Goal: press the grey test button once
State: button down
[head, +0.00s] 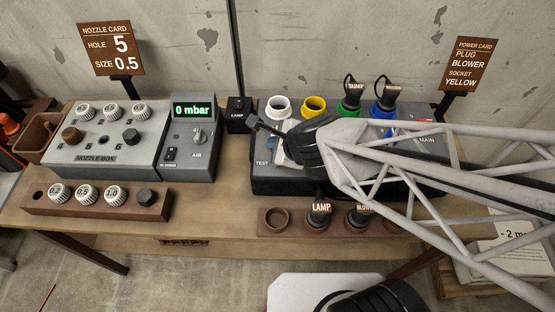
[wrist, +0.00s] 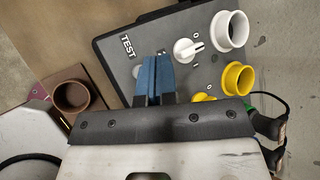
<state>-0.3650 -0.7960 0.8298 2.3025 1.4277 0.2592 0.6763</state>
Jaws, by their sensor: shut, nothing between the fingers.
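The TEST label (head: 262,163) is on the dark panel (head: 285,187), left of my wrist in the head view. It also shows in the wrist view (wrist: 127,45). My gripper (wrist: 155,60) is shut and empty, its blue fingers over the panel just beside the label. The grey test button cannot be made out clearly. A small pale patch (wrist: 136,71) shows left of the fingers, and the fingers may hide the button. I cannot tell whether the fingertips touch anything.
A white knob (wrist: 187,49), a white socket (wrist: 231,30) and a yellow socket (wrist: 239,78) are close right of the fingers. A rack (head: 266,230) with LAMP plug (head: 319,212) stands in front. The gauge (head: 193,110) reads 0 mbar.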

jog(key=shift+r, duration=0.7)
dwell(0.5)
jog(key=s+d+r+n+g+h, duration=0.2)
jog(key=s+d+r+n+h, duration=0.1)
jog(key=d+r+n, duration=0.4)
jog(key=s+d+r+n+g+h, duration=0.2)
jog(key=s+d+r+n, duration=0.3)
jog(key=d+r+n, duration=0.3)
jog(key=d+n+h, duration=0.1)
jog(key=d+n, duration=0.2)
jog(key=d, duration=0.1)
jog(key=shift+s+d, duration=0.15)
jog(key=shift+d, duration=0.15)
